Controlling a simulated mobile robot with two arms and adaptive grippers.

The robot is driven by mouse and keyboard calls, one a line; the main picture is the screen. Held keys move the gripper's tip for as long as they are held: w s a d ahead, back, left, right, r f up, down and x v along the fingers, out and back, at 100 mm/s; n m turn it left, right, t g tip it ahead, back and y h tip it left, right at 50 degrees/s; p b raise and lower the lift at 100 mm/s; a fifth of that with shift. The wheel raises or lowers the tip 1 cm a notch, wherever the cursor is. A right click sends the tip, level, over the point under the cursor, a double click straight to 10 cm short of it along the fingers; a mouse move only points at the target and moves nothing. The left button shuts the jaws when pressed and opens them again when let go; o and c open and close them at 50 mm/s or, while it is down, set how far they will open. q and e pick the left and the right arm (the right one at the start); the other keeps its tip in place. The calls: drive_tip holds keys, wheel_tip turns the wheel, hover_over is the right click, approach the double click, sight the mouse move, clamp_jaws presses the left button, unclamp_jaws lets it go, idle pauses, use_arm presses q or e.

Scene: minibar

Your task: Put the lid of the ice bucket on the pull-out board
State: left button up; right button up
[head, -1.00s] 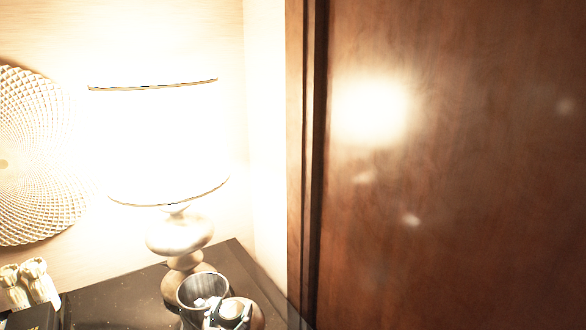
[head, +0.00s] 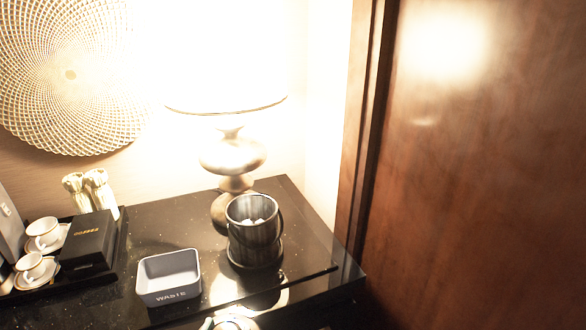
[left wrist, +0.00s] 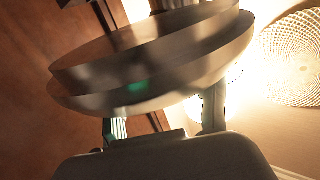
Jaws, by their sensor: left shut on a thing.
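The ice bucket (head: 255,245) stands upright and uncovered on the dark counter, with ice showing inside. Its round metallic lid (head: 236,323) is at the bottom edge of the head view, mostly cut off, nearer than the bucket and apart from it. My left gripper (head: 208,323) barely shows there. In the left wrist view the lid (left wrist: 150,65) fills the upper middle, tilted, with the fingers of my left gripper (left wrist: 165,118) shut on it. A dark glossy surface (head: 318,290) lies in front of the counter's edge line; I cannot tell if it is the pull-out board. My right gripper is out of view.
A grey square bin marked "WASTE" (head: 168,278) sits left of the bucket. A lamp (head: 232,155) stands behind it. A dark tray (head: 122,235) with cups and a coffee box (head: 88,240) is at left. A wooden panel (head: 470,180) rises at right.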

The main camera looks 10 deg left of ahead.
use_arm(q)
drive_tip(key=w+d+r+h+p, duration=0.1)
drive_tip(key=w+r+p, duration=0.3)
drive_tip(key=w, duration=0.6)
drive_tip(key=w+d+r+m+h+p, duration=0.1)
drive_tip(key=w+d+r+p, duration=0.2)
drive_tip(key=w+r+p, duration=0.2)
drive_tip(key=w+d+r+m+h+p, duration=0.1)
drive_tip(key=w+r+p, duration=0.4)
drive_tip(key=w+r, duration=0.4)
drive_tip(key=w, duration=0.6)
drive_tip(key=shift+w+d+r, duration=0.2)
drive_tip(key=shift+d+r, duration=0.05)
drive_tip(key=shift+d, duration=0.15)
